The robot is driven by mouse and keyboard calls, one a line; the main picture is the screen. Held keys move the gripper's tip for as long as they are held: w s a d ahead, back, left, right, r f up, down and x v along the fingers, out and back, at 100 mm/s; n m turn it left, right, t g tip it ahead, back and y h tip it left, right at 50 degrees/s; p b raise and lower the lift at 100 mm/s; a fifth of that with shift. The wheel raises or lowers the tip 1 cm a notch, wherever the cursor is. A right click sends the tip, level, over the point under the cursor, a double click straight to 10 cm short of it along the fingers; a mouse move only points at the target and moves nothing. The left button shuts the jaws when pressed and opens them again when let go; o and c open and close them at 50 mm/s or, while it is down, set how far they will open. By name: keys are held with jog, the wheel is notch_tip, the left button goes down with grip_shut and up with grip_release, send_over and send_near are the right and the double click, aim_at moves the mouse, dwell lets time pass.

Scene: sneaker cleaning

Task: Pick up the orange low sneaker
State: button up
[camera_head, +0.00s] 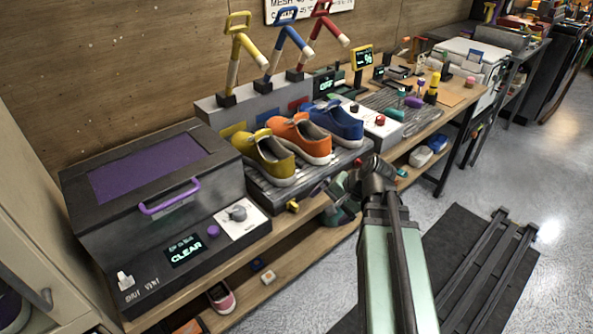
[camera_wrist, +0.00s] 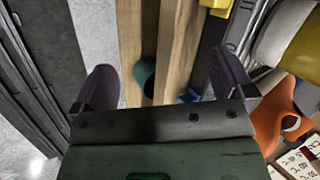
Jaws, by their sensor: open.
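The orange low sneaker (camera_head: 298,138) sits on a ribbed dark tray (camera_head: 262,181), between a yellow sneaker (camera_head: 266,158) and a blue sneaker (camera_head: 338,122). In the wrist view the orange sneaker (camera_wrist: 277,122) shows only in part at the right edge, outside the jaws. My gripper (camera_head: 335,195) is in front of the bench edge, below and to the right of the sneakers. In the wrist view my gripper (camera_wrist: 165,82) has its two purple fingers wide apart, with nothing held between them. The wooden bench edge and a dark green cylindrical thing show beyond them.
A dark box (camera_head: 150,195) with a purple handle stands left of the tray. Yellow, blue and red levered posts rise behind the sneakers. A white control box (camera_head: 375,125) stands to the right. A lower shelf (camera_head: 285,270) holds a pink shoe (camera_head: 221,297).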

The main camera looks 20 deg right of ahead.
jog(key=w+d+f+m+t+b, duration=0.1)
jog(key=m, duration=0.1)
jog(key=w+d+f+m+t+y+b, duration=0.1)
jog(key=d+m+t, duration=0.1)
jog(key=w+d+f+m+t+b, duration=0.1)
jog(key=m, duration=0.2)
jog(key=shift+w+d+f+t+y+b, duration=0.2)
jog(key=shift+d+t+y+b, duration=0.1)
jog(key=shift+d, duration=0.1)
jog(key=m+t+p, duration=0.1)
jog(key=m+t, duration=0.6)
jog(key=m, duration=0.8)
send_near(328, 148)
jog(key=w, duration=0.2)
jog(key=x, duration=0.5)
jog(key=shift+a+f, duration=0.25)
jog(key=x, duration=0.5)
jog(key=shift+w+a+r+p, duration=0.2)
jog(key=shift+w+a+p, duration=0.05)
jog(key=shift+w+p, duration=0.1)
jog(key=shift+s, duration=0.1)
jog(key=c, duration=1)
jog(key=shift+r, duration=0.1)
